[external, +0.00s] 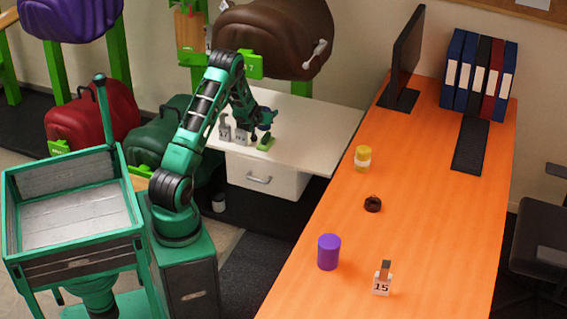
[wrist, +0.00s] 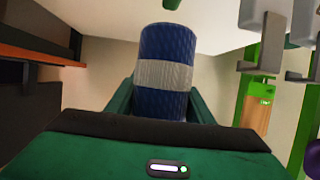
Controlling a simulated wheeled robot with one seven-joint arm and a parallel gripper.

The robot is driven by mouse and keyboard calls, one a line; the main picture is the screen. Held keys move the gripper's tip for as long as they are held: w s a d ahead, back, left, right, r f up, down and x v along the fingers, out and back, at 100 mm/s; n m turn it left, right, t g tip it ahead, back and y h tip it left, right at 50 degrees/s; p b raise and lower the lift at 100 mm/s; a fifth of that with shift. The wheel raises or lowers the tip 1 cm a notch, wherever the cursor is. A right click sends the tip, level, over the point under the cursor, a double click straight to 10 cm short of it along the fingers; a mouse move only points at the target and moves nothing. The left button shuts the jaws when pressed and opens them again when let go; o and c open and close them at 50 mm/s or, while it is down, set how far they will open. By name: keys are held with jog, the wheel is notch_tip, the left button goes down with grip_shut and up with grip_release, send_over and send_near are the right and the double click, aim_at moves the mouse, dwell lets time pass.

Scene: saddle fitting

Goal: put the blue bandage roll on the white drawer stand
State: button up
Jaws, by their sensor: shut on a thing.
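The blue bandage roll (wrist: 166,46), with a pale grey band around its middle, is between my gripper's fingers in the wrist view. My gripper (wrist: 164,100) is shut on it. In the external view my gripper (external: 263,120) is above the top of the white drawer stand (external: 315,125), and the roll (external: 265,116) shows as a small dark blue patch there. I cannot tell whether the roll touches the stand top. The pale stand top also fills the upper part of the wrist view (wrist: 225,20).
On the stand, numbered tag holders (external: 225,129) and a small green object (external: 265,142) are close to my gripper. The stand top's right side is clear. A brown saddle (external: 275,35) hangs behind. The orange desk (external: 430,170) holds a purple cylinder (external: 329,252) and a yellow jar (external: 363,158).

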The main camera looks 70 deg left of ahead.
jog(key=w+d+f, duration=0.2)
jog(key=w+f, duration=0.1)
jog(key=w+d+f, duration=0.1)
jog(key=w+f, duration=0.2)
jog(key=f, duration=0.1)
jog(key=w+d+f, duration=0.2)
jog(key=w+f, duration=0.1)
jog(key=f, duration=0.1)
jog(key=shift+w+d+f, duration=0.15)
jog(key=shift+w+d, duration=0.1)
jog(key=shift+d, duration=0.05)
jog(key=o, duration=1.1)
jog(key=shift+c, duration=0.2)
jog(key=v, duration=1.2)
